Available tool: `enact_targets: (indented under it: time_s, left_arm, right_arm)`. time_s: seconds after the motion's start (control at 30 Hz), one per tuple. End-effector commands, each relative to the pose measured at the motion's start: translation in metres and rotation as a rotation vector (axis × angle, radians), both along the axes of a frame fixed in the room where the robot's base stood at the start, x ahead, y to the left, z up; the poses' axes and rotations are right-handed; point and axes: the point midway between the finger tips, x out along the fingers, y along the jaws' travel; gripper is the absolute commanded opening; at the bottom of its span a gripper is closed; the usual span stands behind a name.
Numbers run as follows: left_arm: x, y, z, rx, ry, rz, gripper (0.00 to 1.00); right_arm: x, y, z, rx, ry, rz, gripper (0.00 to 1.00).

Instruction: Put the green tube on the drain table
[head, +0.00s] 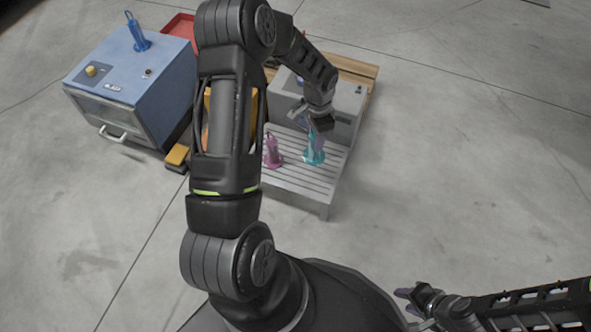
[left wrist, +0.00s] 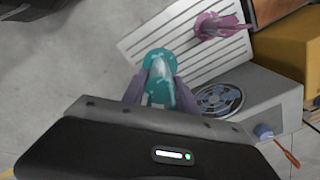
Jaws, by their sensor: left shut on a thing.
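The green tube (head: 313,157), teal with a wide round foot, is upright or nearly so at the right part of the slatted grey drain table (head: 293,188). My left gripper (head: 320,131) comes down from above and is shut on it; the left wrist view shows the tube (left wrist: 158,62) between both fingers. I cannot tell whether its foot touches the slats. A pink tube (head: 272,152) stands on the drain table to its left. My right gripper (head: 408,301) is empty and open at the lower right, away from the table.
A grey device (head: 345,103) with a round top plate (left wrist: 218,100) stands behind the drain table. A blue box (head: 120,82) with a blue tube (head: 137,32) on top stands at left, near a red tray (head: 181,27). Floor at right is clear.

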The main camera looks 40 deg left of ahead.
Motion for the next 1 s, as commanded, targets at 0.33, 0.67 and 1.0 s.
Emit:
enact_targets:
  time_s: [0.33,0.67,1.0]
  left_arm:
    - [0.000,0.004,-0.004,0.001,-0.002,-0.008,0.00]
    - [-0.001,0.004,-0.045,0.002,0.001,-0.008,0.00]
    - [0.000,0.003,-0.066,0.001,-0.002,-0.007,0.00]
  right_arm:
    - [0.001,0.000,-0.003,0.000,-0.002,-0.001,0.36]
    - [0.003,0.000,-0.022,-0.001,-0.008,-0.004,0.36]
    - [0.005,0.000,-0.029,-0.002,-0.013,-0.007,0.36]
